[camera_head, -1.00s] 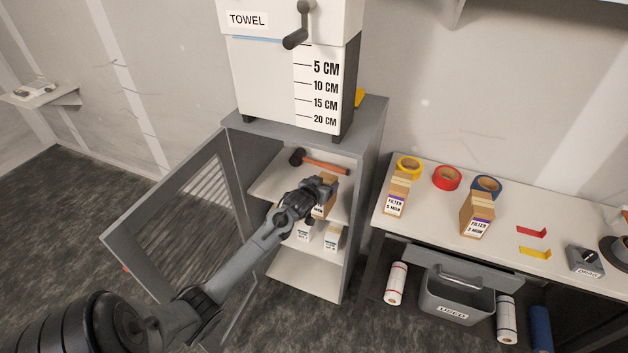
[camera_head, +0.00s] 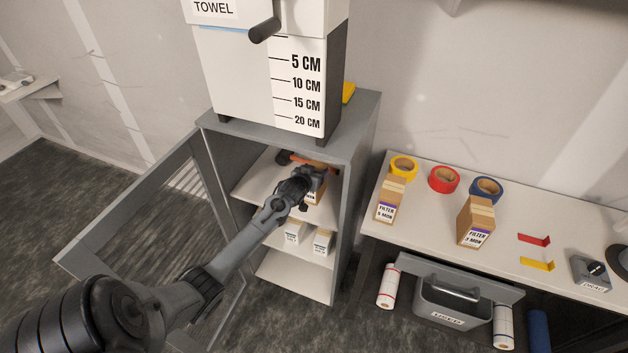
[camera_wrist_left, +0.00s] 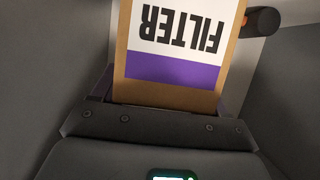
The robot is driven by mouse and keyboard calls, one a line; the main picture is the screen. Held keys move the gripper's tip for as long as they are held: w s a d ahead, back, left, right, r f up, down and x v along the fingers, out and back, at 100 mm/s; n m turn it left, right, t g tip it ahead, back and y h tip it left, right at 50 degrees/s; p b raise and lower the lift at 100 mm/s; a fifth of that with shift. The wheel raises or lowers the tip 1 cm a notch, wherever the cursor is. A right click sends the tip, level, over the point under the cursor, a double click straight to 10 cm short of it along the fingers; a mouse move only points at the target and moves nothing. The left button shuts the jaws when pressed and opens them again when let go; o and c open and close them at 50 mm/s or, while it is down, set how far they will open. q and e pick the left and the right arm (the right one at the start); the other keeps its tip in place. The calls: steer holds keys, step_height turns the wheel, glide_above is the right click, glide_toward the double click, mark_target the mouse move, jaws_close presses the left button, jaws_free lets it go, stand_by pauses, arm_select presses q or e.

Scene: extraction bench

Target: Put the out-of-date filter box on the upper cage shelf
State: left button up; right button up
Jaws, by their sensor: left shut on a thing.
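My left gripper (camera_head: 312,178) reaches into the open grey cage (camera_head: 352,150) at its upper shelf. It is shut on a brown filter box (camera_head: 313,196), mostly hidden behind the gripper in the head view. In the left wrist view the box (camera_wrist_left: 176,94) fills the space ahead of the jaws, with a white label reading FILTER and a purple band. The upper cage shelf (camera_head: 258,183) is white. I cannot tell whether the box touches it. My right gripper is not in view.
A hammer-like tool (camera_head: 290,158) with an orange handle lies at the back of the upper shelf. White boxes (camera_head: 323,242) stand on the shelf below. The cage door (camera_head: 150,235) hangs open at left. Two filter boxes (camera_head: 390,203) (camera_head: 477,222) and tape rolls stand on the bench.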

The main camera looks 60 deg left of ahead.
mark_target(313, 198)
arm_select(q)
step_height(313, 198, down, 4)
steer(key=shift+w+r+b, duration=0.1)
steer(key=shift+r+b, duration=0.1)
steer(key=shift+b, duration=0.1)
steer(key=shift+a, duration=0.1)
steer(key=shift+f, duration=0.1)
steer(key=o, duration=1.5)
